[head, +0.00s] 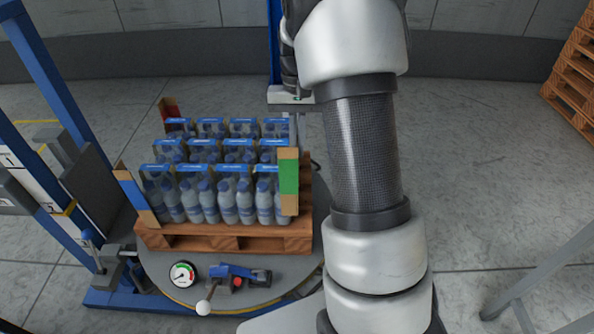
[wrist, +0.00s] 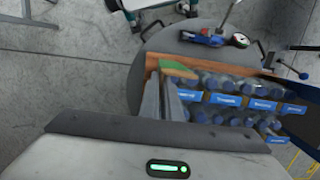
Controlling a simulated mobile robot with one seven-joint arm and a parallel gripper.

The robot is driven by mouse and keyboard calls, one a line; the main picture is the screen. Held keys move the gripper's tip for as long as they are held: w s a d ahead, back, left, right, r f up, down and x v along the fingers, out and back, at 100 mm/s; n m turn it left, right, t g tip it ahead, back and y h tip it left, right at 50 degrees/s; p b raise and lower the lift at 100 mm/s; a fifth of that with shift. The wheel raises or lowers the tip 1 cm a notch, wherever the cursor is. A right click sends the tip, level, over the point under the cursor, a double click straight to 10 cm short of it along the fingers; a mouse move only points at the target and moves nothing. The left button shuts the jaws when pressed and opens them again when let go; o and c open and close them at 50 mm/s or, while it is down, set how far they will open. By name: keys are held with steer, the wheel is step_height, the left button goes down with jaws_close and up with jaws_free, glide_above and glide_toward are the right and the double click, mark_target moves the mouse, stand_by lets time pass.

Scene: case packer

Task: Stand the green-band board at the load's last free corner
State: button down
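The green-band board (head: 288,178) is upright at the near right corner of the bottle load (head: 235,204). Its green band also shows in the wrist view (wrist: 178,68), just past my fingertips. My gripper (wrist: 160,78) reaches it from the far right side of the load. The fingers are close together and appear shut on the board; the contact is partly hidden. Whether its foot rests on the pallet (head: 229,240) is not clear. A blue-band board (head: 138,196) leans outward at the near left corner. A red-band board (head: 170,110) stands at the far left corner. The far right corner is mostly hidden.
The pallet sits on a round grey turntable (head: 165,272) with a gauge (head: 183,274) and a blue clamp (head: 240,278) in front. Blue machine posts (head: 50,75) stand at left. Stacked pallets (head: 575,65) are at the far right.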

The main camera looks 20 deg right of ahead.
mark_target(289, 179)
step_height(289, 179, down, 8)
steer(key=shift+b, duration=0.35)
steer(key=shift+f, duration=0.15)
steer(key=c, duration=2)
jaws_free()
